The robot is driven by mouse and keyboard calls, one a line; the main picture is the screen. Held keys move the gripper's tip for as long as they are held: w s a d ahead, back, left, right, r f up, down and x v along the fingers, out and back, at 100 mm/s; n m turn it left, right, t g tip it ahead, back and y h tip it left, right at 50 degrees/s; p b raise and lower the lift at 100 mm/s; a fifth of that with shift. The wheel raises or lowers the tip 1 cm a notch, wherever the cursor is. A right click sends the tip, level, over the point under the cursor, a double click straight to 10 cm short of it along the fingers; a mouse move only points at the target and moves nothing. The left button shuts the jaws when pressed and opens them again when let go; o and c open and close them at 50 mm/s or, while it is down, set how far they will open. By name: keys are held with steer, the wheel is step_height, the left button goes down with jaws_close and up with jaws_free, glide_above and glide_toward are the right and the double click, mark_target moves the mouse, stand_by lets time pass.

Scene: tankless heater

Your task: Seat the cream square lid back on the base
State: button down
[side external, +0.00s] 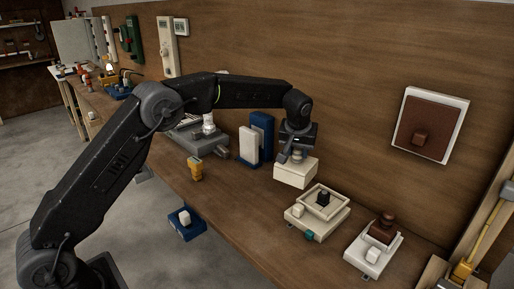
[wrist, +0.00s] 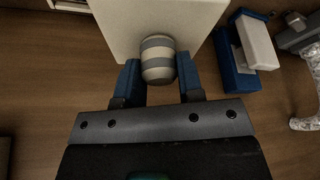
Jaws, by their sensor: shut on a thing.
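The cream square lid (side external: 293,173) hangs level in the air below my gripper (side external: 297,154), left of and above the base. In the wrist view the lid (wrist: 115,30) fills the top, and its round grey-striped knob (wrist: 157,58) sits between the blue fingers of my gripper (wrist: 158,80), which is shut on it. The cream base (side external: 300,222) stands on the bench, with a raised square rim, a dark block inside and a teal piece at its front. The base's top is uncovered. The lid's underside is hidden.
A cream unit with a brown square top and knob (side external: 383,229) stands right of the base. A blue and white piece (side external: 262,135) leans near the wall behind the lid. A yellow meter (side external: 195,168) and a grey unit (side external: 210,141) stand left. A framed brown panel (side external: 430,125) hangs on the wall.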

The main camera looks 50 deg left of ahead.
steer(key=w+d+m+h, duration=0.1)
steer(key=w+d+m, duration=0.1)
steer(key=d, duration=0.6)
steer(key=shift+w+d+f+m+t, duration=0.3)
steer(key=shift+w+d+f, duration=0.1)
steer(key=shift+w, duration=0.35)
steer(key=shift+f, duration=0.15)
steer(key=shift+f, duration=1.65)
steer(key=shift+f, duration=0.2)
steer(key=shift+f, duration=0.25)
steer(key=shift+f, duration=0.9)
steer(key=c, duration=0.7)
jaws_free()
